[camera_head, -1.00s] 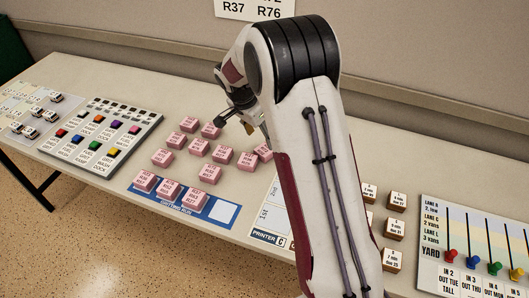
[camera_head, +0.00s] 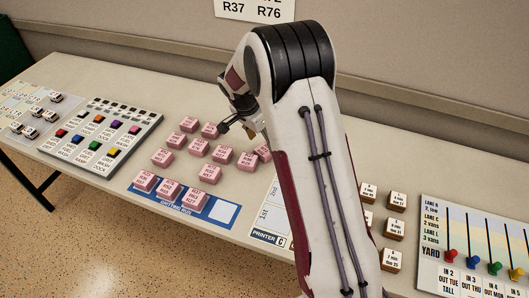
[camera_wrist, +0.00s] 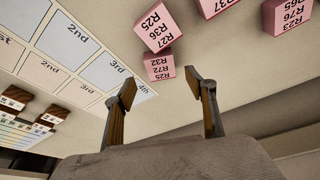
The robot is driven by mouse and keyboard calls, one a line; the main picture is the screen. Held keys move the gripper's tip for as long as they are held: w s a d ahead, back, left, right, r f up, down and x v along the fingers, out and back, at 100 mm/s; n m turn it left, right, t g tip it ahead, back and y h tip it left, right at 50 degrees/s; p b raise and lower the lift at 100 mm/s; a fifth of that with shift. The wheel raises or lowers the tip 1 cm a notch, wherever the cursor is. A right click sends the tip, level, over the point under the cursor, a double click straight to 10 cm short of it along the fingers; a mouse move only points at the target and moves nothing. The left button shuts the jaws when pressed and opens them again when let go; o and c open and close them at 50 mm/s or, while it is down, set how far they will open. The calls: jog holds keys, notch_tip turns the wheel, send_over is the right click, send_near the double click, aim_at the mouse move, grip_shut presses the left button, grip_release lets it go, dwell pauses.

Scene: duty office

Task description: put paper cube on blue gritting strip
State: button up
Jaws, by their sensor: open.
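Several pink paper cubes with printed route labels stand in loose rows on the table, such as one cube (camera_head: 222,154) in the head view. The blue gritting strip (camera_head: 222,222) lies near the table's front edge. Three pink cubes stand on its left and middle parts, and a pale empty square (camera_head: 223,211) shows at its right end. My gripper (camera_head: 238,128) is above the table behind the cubes, partly hidden by my arm. In the wrist view its fingers (camera_wrist: 164,92) are apart and empty. A pink cube (camera_wrist: 159,67) lies just beyond the fingertips, close to a tilted cube (camera_wrist: 154,27).
A printer order sheet (camera_head: 268,222) lies right of the strip, partly behind my arm. Brown-sided cubes (camera_head: 396,200) and a yard board with coloured pegs (camera_head: 473,245) are farther right. A button panel (camera_head: 100,135) stands left. The wall rises behind the table.

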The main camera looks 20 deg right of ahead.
aim_at(264, 149)
jog(key=shift+a+x, duration=0.2)
jog(key=shift+x, duration=2.35)
jog(key=c, duration=1.3)
jog(key=shift+c, duration=0.2)
notch_tip(264, 149, up, 10)
